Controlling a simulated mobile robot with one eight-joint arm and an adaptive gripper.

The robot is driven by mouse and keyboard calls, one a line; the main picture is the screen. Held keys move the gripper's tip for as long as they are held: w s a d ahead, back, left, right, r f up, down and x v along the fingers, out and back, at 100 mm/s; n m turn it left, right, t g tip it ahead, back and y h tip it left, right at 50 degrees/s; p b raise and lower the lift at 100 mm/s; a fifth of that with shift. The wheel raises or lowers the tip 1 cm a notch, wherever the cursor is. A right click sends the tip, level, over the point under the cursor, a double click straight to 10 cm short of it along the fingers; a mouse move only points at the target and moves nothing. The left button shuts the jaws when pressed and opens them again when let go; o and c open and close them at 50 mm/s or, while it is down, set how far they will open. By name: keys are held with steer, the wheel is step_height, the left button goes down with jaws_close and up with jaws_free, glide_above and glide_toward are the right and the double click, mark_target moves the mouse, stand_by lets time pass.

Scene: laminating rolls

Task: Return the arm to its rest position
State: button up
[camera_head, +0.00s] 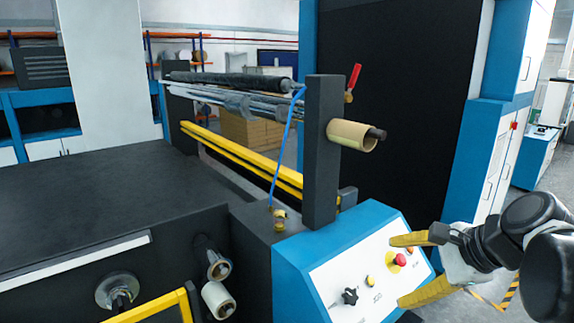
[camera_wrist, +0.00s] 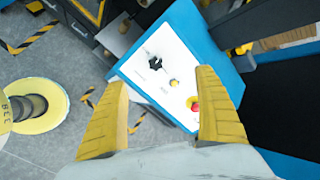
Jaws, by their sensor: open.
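My gripper (camera_head: 418,269) is at the right of the head view, in front of the blue-sided control panel (camera_head: 325,284). Its two yellow fingers are spread apart with nothing between them. In the wrist view my gripper (camera_wrist: 163,112) also shows open, with the panel (camera_wrist: 165,50) beyond the fingers. The panel has a black knob (camera_head: 349,296), a red button (camera_head: 397,260) and a small yellow button (camera_head: 370,281). The red button shows partly beside the right finger in the wrist view (camera_wrist: 194,104). My arm reaches in from the right edge.
A dark upright post (camera_head: 322,150) stands behind the panel, with a tan roll core (camera_head: 350,135) and a red-handled lever (camera_head: 354,77) on it. Yellow bars (camera_head: 240,160) run behind. A round yellow-rimmed object (camera_wrist: 45,105) stands on the floor. Open floor (camera_head: 538,235) lies at the right.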

steer(key=s+a+f+n+h+b, duration=0.1)
steer(key=s+f+n+b, duration=0.2)
steer(key=f, duration=0.6)
steer(key=s+a+f+n+h+b, duration=0.1)
steer(key=s+f+n+b, duration=0.3)
steer(key=f+n+b, duration=0.4)
steer(key=s+a+f+n+h+b, duration=0.1)
steer(key=s+f+n+h+b, duration=0.2)
steer(key=f, duration=0.9)
steer(key=s+n+b, duration=0.1)
steer(key=n+b, duration=0.2)
steer(key=shift+f, duration=0.2)
